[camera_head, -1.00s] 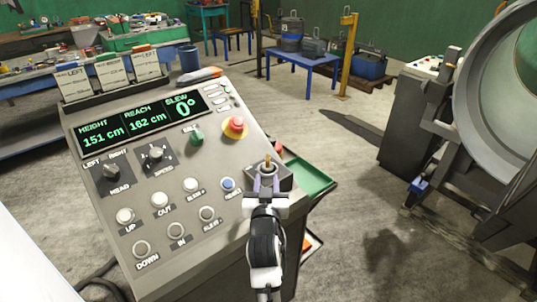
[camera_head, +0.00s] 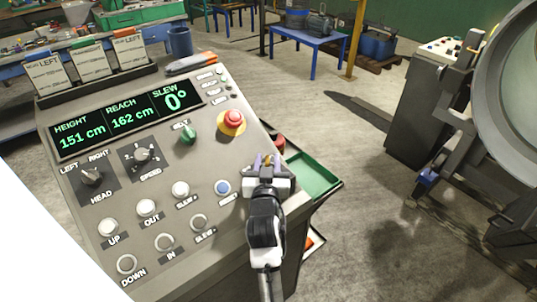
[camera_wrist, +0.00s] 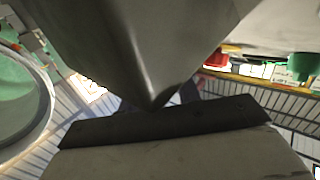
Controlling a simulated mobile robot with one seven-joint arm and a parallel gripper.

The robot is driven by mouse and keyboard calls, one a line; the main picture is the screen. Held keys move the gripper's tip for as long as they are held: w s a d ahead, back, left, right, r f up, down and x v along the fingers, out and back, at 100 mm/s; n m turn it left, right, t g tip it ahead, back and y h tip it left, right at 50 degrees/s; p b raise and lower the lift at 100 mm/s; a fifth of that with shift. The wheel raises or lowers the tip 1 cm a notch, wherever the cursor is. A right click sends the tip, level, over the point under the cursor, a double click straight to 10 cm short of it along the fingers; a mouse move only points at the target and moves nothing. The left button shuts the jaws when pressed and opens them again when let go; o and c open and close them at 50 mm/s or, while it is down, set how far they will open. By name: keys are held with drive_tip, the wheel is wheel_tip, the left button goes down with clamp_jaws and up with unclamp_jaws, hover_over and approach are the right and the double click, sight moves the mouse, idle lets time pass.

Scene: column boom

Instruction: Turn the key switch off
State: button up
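A small brass-coloured piece (camera_head: 268,160), which looks like the key, shows at the right edge of the sloped grey console (camera_head: 85,262). My gripper (camera_head: 267,160) is over that edge, its two pale purple fingers standing apart, one on each side of the brass piece. I cannot tell whether they touch it. The switch body under the key is hidden by my gripper. In the wrist view a large grey shape fills the upper middle and a dark bar crosses below it; the key cannot be made out there.
A red emergency button (camera_head: 233,119) and a green knob (camera_head: 188,134) stand up from the console left of my gripper. A blue button (camera_head: 222,187) is close by. A green tray (camera_head: 314,175) is to the right. The floor further right is clear up to a grey machine (camera_head: 425,110).

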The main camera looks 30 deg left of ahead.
drive_tip(key=shift+w, duration=0.1)
drive_tip(key=shift+r, duration=0.1)
drive_tip(key=shift+c, duration=0.2)
clamp_jaws()
